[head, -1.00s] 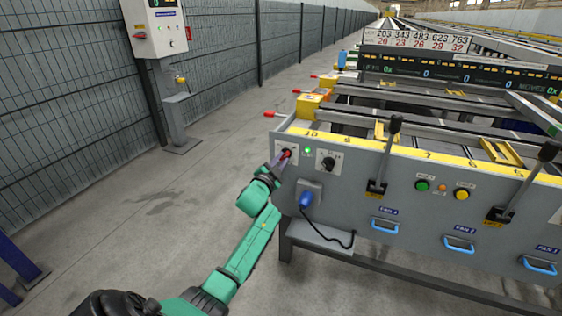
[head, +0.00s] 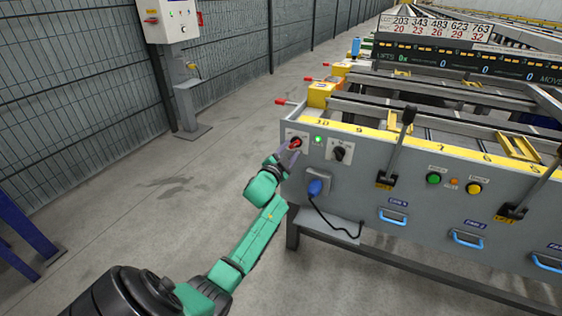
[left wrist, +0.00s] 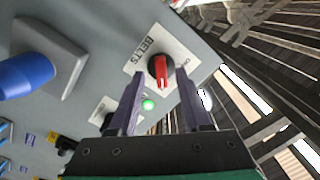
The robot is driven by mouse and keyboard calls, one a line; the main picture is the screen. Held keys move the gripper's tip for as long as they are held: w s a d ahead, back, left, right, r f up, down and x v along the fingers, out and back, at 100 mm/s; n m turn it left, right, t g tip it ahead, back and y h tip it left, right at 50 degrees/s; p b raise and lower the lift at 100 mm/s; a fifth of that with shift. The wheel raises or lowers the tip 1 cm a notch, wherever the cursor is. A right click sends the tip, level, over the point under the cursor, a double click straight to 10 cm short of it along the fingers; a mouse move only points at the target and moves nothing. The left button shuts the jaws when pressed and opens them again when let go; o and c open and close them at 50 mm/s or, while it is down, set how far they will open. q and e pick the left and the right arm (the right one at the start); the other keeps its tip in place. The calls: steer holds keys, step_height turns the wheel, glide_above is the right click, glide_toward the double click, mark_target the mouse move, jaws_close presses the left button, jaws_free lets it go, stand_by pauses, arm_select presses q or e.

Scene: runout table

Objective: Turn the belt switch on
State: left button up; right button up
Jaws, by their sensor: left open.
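The belt switch is a red rotary knob (head: 296,143) on a white plate at the left end of the grey panel. In the left wrist view the red knob (left wrist: 160,71) sits on a plate marked BELTS, with its handle pointing toward the gripper. A green lamp (head: 318,139) beside it is lit. My left gripper (head: 290,152) is at the switch. In the left wrist view its two fingers (left wrist: 162,95) are apart, with the knob just past their tips and between their lines. Contact cannot be told. My right gripper is not in view.
A black rotary switch (head: 340,151) sits right of the lamp, with a blue plug (head: 315,187) and cable below. Levers (head: 402,140) and blue handles (head: 393,217) lie further right. A control box (head: 172,20) stands at the fence. The floor left of the panel is clear.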

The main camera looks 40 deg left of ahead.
arm_select(q)
steer(key=p+v, duration=0.2)
steer(key=v, duration=1.1)
steer(key=shift+s, duration=0.15)
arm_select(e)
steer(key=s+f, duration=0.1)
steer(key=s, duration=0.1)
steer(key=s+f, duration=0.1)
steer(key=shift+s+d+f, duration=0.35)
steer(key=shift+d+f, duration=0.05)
